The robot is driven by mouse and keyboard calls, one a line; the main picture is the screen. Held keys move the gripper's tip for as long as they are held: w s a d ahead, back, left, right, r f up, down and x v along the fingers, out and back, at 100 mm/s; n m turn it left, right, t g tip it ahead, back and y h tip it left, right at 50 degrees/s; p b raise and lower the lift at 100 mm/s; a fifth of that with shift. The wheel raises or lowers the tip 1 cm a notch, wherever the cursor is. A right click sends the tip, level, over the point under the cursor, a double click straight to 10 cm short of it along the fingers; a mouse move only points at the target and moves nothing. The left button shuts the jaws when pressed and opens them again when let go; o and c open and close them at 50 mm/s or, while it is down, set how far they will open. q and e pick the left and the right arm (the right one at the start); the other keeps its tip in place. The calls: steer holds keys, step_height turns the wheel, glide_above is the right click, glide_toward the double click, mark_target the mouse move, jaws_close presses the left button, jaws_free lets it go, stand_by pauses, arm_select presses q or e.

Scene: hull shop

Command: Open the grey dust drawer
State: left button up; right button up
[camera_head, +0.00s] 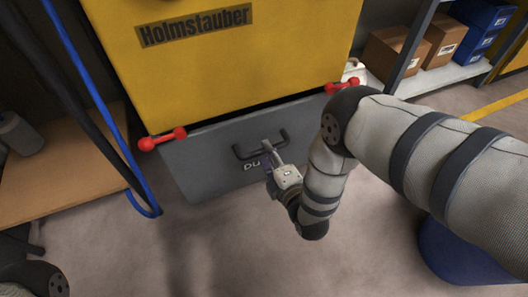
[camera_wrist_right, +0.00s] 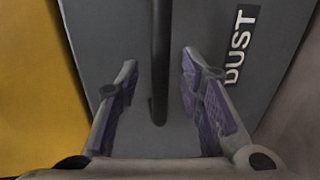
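The grey dust drawer (camera_head: 200,160) sits at the foot of the yellow machine (camera_head: 220,60), with a dark strip along its top edge. Its dark bar handle (camera_head: 241,155) is on the front, above a partly hidden label. In the right wrist view the label reads DUST (camera_wrist_right: 240,45). My right gripper (camera_head: 267,153) is at the handle. In the right wrist view its fingers (camera_wrist_right: 158,68) are open, one on each side of the handle bar (camera_wrist_right: 160,60), with gaps visible on both sides. My left gripper is not in view.
Red latches sit at the drawer's left (camera_head: 162,139) and right (camera_head: 341,85) top corners. A blue hose (camera_head: 95,95) hangs at left beside a wooden surface (camera_head: 60,180). A shelf with boxes (camera_head: 440,75) stands at right. The floor before the drawer (camera_head: 150,250) is clear.

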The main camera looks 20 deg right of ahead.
steer(key=shift+x, duration=1.2)
jaws_close()
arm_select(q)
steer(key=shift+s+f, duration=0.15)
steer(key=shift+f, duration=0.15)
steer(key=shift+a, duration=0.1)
arm_select(e)
steer(key=shift+s, duration=0.1)
